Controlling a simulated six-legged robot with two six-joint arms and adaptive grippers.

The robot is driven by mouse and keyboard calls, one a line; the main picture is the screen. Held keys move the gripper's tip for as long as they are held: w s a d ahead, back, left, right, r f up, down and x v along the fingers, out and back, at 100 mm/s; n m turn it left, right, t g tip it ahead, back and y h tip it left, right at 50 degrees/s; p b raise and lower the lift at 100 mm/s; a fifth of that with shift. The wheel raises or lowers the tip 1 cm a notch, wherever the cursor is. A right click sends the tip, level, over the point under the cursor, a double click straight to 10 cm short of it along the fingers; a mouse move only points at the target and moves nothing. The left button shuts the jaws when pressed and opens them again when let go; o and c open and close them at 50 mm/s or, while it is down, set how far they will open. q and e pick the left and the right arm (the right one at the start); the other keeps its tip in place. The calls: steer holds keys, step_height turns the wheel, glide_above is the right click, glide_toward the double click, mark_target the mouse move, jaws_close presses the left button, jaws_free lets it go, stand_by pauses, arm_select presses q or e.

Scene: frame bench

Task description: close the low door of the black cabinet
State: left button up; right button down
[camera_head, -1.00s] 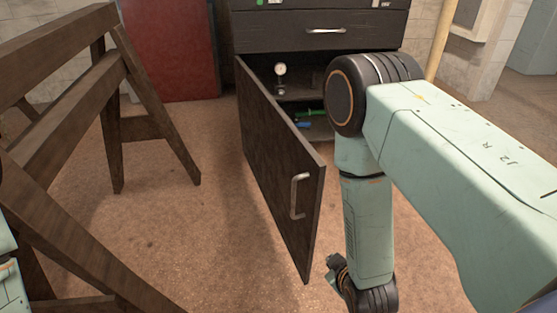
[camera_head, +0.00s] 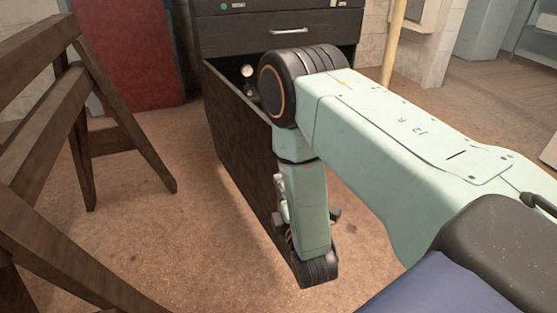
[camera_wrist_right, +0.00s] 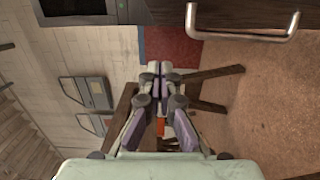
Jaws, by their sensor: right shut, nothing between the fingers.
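The low door (camera_head: 235,130) of the black cabinet (camera_head: 235,38) stands open, swung out toward me, with part of the inside showing beside it. My right arm covers the door's free end. The metal door handle (camera_wrist_right: 250,32) and a strip of the door show at the top right of the right wrist view. My right gripper (camera_wrist_right: 160,72) is shut and empty, beside the door and apart from the handle in that view. In the head view it is mostly hidden by my forearm; I cannot tell whether it touches the door. My left gripper is out of view.
A brown wooden trestle (camera_head: 90,130) stands left of the door, with bare floor between. A red panel (camera_head: 125,55) is behind it at the wall. A gauge (camera_head: 247,72) shows inside the cabinet. A yellowish pole (camera_head: 393,40) stands right of the cabinet.

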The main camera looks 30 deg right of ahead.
steer(key=w+d+b, duration=0.4)
steer(key=w+d, duration=0.3)
steer(key=w, duration=0.2)
stand_by(0.6)
